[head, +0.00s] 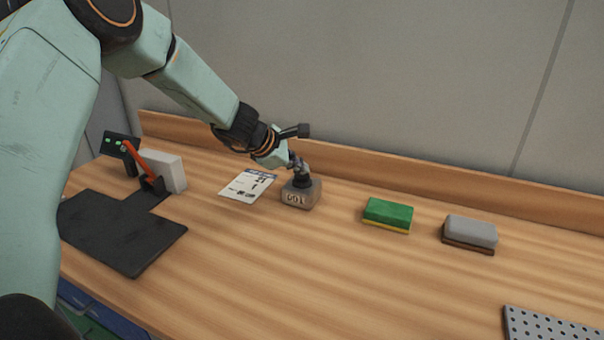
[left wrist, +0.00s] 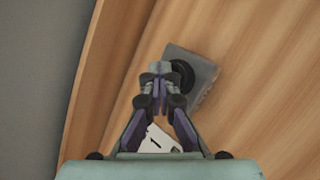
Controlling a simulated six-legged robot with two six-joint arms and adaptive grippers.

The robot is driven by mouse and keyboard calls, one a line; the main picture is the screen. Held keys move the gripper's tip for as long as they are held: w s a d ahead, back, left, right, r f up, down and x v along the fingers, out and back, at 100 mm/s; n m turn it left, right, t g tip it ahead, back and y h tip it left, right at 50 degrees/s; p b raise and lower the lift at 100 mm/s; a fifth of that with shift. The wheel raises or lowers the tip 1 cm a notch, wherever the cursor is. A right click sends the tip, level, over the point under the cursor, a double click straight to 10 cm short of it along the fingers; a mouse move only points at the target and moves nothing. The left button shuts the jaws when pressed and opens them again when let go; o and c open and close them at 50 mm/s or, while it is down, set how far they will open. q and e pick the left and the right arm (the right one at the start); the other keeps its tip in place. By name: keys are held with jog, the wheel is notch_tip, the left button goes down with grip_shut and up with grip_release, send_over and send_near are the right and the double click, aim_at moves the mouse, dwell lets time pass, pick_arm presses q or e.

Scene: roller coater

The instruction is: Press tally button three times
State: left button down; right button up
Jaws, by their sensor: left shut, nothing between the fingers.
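The tally counter (head: 299,196) is a small grey-brown box with a number on its front, standing on the wooden bench. Its black round button (head: 303,181) is on top. In the left wrist view the counter (left wrist: 203,82) lies just beyond the fingertips, and its black button (left wrist: 181,76) is partly hidden by them. My left gripper (head: 298,166) is shut and empty, pointing down over the button. Its fingertips (left wrist: 160,68) overlap the button's edge in the wrist view; I cannot tell whether they touch it. My right gripper does not show.
A white printed card (head: 247,186) lies left of the counter. A green sponge (head: 388,215) and a grey block (head: 470,233) lie to the right. A black mat (head: 125,235) and a device with a red lever (head: 143,160) are at left. The bench front is clear.

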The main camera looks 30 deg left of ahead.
aim_at(299, 176)
pick_arm(q)
jog(key=shift+r+p, duration=0.95)
jog(key=shift+r, duration=0.05)
notch_tip(299, 176, up, 5)
jog(key=p, duration=0.4)
jog(key=shift+p, duration=0.35)
dwell(1.4)
notch_tip(299, 176, up, 4)
jog(key=shift+s+f+p, duration=0.1)
jog(key=shift+p, duration=0.8)
